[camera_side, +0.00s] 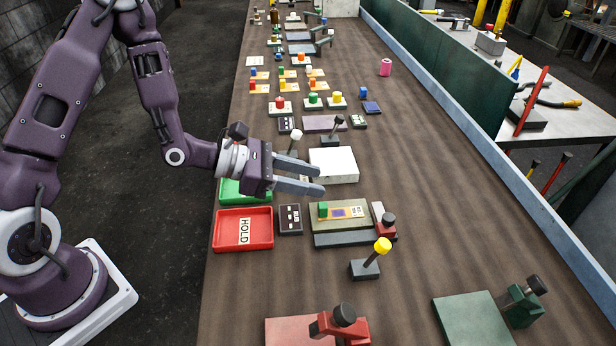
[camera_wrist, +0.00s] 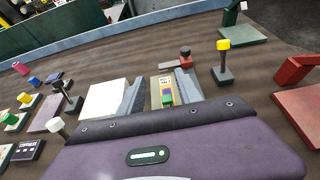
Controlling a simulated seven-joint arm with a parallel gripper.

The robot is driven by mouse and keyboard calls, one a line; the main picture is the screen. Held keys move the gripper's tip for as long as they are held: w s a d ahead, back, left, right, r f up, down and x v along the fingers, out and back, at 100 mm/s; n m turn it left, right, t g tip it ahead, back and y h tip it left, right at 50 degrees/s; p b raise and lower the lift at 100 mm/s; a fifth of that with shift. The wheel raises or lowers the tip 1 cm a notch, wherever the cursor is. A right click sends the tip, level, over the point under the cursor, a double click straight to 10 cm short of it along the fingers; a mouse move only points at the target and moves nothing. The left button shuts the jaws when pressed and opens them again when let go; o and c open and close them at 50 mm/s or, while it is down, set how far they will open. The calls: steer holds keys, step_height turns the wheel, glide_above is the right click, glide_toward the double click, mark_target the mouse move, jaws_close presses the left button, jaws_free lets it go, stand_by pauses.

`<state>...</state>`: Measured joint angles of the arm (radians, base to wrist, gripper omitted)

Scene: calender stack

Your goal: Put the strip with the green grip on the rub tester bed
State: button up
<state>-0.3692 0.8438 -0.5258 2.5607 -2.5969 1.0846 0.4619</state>
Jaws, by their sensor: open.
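The strip (camera_side: 342,212) is a tan card with a purple patch, a white label and a green grip (camera_side: 323,209) at its left end. It lies flat on a greyish-green block (camera_side: 320,226) with a darker base, beside a red clamp with a black knob (camera_side: 388,220). I cannot tell which fixture is the rub tester bed. My gripper (camera_side: 321,180) is open and empty, above the table and on the far side of the strip in the side view. In the wrist view the strip (camera_wrist: 162,83) shows between the fingers (camera_wrist: 163,90).
A white block (camera_side: 335,163) lies behind the fingers. A red HOLD tray (camera_side: 227,229) and a dark labelled box (camera_side: 290,219) stand left of the strip. A yellow-knobbed lever (camera_side: 382,246) stands in front. The table's right side is mostly clear.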

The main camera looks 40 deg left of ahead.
steer(key=shift+r, duration=0.2)
steer(key=s+d+r+m+g+h, duration=0.35)
steer(key=d+r+m, duration=0.4)
steer(key=r, duration=0.35)
steer(key=s+d+r+m+g+y, duration=0.15)
steer(key=s+r+m+g, duration=0.35)
steer(key=s+m, duration=0.65)
steer(key=s+a+m+y, duration=0.6)
steer(key=s, duration=0.4)
steer(key=s+a+m+t+y, duration=0.1)
steer(key=a+t+y, duration=0.3)
steer(key=a, duration=0.7)
steer(key=shift+s+r+m+t+y, duration=0.35)
steer(key=shift+m+y, duration=0.15)
steer(key=shift+y, duration=0.2)
